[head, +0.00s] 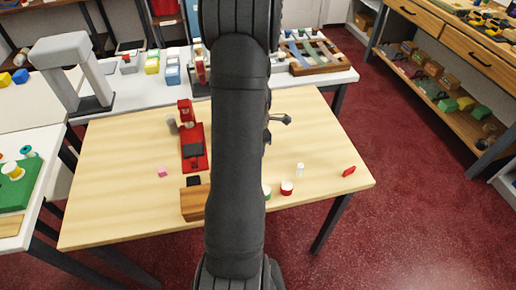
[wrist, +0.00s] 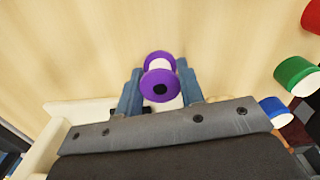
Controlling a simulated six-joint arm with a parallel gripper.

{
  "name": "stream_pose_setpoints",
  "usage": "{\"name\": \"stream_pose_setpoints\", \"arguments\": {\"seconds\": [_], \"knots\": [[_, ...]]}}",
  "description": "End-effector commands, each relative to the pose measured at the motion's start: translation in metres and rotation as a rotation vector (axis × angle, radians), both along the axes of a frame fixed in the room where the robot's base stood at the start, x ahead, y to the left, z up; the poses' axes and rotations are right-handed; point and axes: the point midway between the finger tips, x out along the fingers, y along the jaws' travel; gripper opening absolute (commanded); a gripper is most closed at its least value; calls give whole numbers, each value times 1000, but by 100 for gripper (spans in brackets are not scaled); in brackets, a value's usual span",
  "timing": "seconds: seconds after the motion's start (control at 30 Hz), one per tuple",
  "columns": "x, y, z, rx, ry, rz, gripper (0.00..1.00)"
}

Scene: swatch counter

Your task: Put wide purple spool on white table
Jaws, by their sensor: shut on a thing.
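A purple spool (wrist: 159,80) with two wide purple flanges and a pale core is between the blue-grey fingers of my gripper (wrist: 159,70) in the wrist view. My gripper is shut on it. The wooden surface shows behind the spool; its height above that is unclear. In the head view my arm hides the spool. A white table (head: 150,101) stands behind the wooden table (head: 120,205), and another white-topped table (head: 42,190) stands at the left. I cannot tell which one the task names.
On the wooden table are a red device (head: 193,155), a pink block (head: 163,172), a wooden box (head: 192,205), a red-and-white spool (head: 286,188), a small white item (head: 300,169) and a red item (head: 348,171). The back white table is crowded; a grey arch (head: 65,50) stands at left.

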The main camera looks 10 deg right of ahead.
Motion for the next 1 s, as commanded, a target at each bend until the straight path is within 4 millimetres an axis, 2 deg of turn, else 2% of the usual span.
{"name": "stream_pose_setpoints", "arguments": {"seconds": [0.27, 0.43, 0.53, 0.8, 1.0], "knots": [[0, 0, 5, 0, -1, 0, 10], [1, 0, 23, -2, -3, 0, 10], [1, -1, 41, -2, -5, 0, 10], [-45, -41, 78, -2, -3, -7, 10], [-73, -64, 98, -2, -2, -4, 10]]}}
